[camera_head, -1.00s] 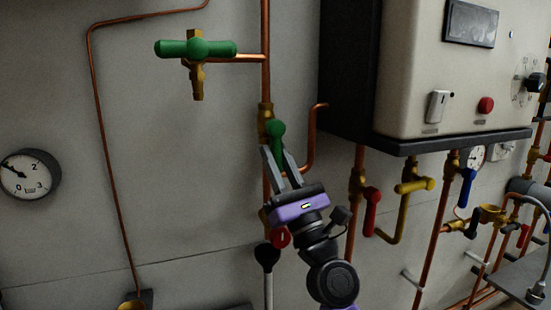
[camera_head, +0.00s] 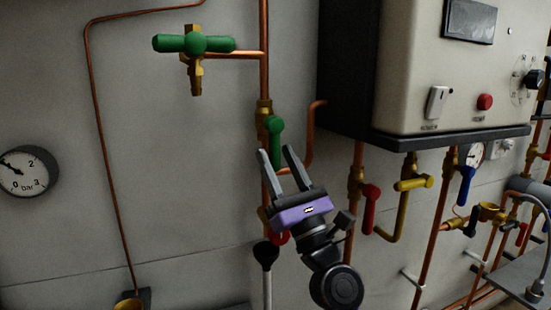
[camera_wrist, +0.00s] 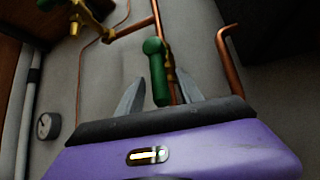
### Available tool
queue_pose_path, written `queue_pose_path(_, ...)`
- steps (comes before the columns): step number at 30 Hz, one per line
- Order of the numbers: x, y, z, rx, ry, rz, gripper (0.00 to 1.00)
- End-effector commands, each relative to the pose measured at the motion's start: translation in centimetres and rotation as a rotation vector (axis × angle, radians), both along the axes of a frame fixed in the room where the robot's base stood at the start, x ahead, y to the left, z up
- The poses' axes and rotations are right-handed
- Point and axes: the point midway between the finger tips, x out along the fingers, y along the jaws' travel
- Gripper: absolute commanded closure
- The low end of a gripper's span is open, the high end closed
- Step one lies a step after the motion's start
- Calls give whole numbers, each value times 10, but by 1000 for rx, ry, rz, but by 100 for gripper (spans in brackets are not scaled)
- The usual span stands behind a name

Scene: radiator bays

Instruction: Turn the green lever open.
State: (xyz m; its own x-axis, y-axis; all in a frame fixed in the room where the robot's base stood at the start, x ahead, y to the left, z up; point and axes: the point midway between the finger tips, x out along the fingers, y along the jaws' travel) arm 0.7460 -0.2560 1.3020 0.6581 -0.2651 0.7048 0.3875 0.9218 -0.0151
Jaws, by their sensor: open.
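The green lever (camera_head: 274,138) hangs down from a brass valve (camera_head: 263,107) on the vertical copper pipe. Its handle lies along the pipe, pointing downward. A second green handle (camera_head: 195,43), a horizontal T-shape on a brass tap, is at the upper left.
A beige boiler (camera_head: 440,75) with a dark side stands right of the lever, and a bent copper pipe (camera_head: 312,135) runs between them. A red lever (camera_head: 370,194), yellow lever (camera_head: 413,184) and blue lever (camera_head: 465,186) are below it. The wall around the gauge (camera_head: 27,171) is clear.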

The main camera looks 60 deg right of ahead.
Motion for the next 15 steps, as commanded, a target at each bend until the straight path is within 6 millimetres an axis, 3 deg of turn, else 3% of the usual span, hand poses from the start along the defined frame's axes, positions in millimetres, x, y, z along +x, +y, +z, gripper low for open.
queue_pose_path(1, -6, 2, -12, 1, 2, -1, 57)
queue_pose_path(6, -25, 10, -33, 0, 1, 0, 57)
queue_pose_path(15, -41, 16, -46, 0, 1, -2, 57)
